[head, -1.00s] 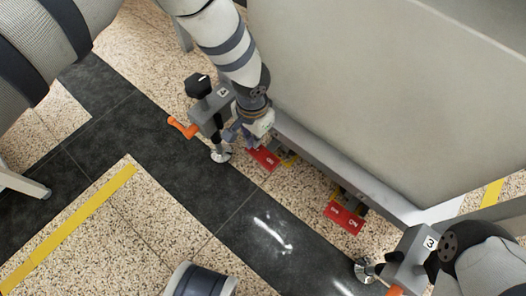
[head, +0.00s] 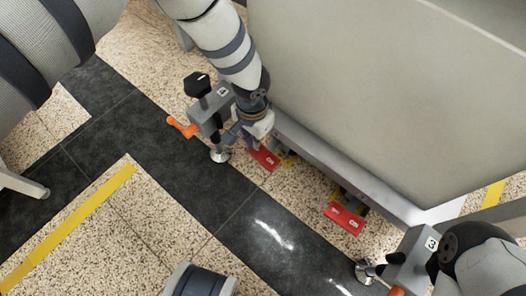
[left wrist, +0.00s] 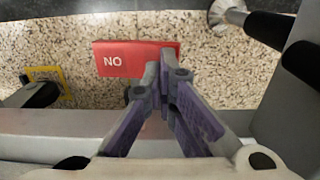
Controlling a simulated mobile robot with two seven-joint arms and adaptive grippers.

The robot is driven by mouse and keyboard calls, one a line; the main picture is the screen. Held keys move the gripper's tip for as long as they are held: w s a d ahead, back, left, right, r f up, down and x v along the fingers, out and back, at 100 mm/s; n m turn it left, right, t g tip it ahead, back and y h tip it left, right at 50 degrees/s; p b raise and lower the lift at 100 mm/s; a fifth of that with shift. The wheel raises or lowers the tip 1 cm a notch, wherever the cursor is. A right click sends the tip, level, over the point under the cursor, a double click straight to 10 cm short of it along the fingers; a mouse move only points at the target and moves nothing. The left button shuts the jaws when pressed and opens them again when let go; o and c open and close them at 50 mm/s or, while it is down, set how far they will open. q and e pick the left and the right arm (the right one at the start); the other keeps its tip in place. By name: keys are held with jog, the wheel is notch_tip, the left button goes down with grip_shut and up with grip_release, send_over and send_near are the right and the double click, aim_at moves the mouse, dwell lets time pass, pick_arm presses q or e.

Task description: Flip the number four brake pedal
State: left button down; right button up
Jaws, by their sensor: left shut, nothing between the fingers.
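The number four brake pedal is a red plate (head: 264,159) low beside the grey box marked 4 (head: 206,118), at the gantry's lower edge. In the left wrist view the red pedal (left wrist: 116,61) shows the word NO. My left gripper (head: 246,141) is shut and empty. In the left wrist view its fingertips (left wrist: 162,62) overlap the pedal's right part; I cannot tell whether they touch it. The gripper hides part of the pedal in the head view. My right gripper is not in view.
A second red pedal (head: 345,218) lies farther along the gantry, near the box marked 3 (head: 411,262). The large grey gantry panel (head: 370,90) stands close beside my left arm. An orange handle (head: 182,127) juts from box 4.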

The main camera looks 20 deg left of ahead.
pick_arm(q)
jog(key=shift+f+b, duration=0.45)
jog(key=shift+f, duration=0.35)
dwell(0.4)
notch_tip(320, 180, up, 7)
jog(key=p, duration=0.5)
jog(key=shift+r, duration=0.15)
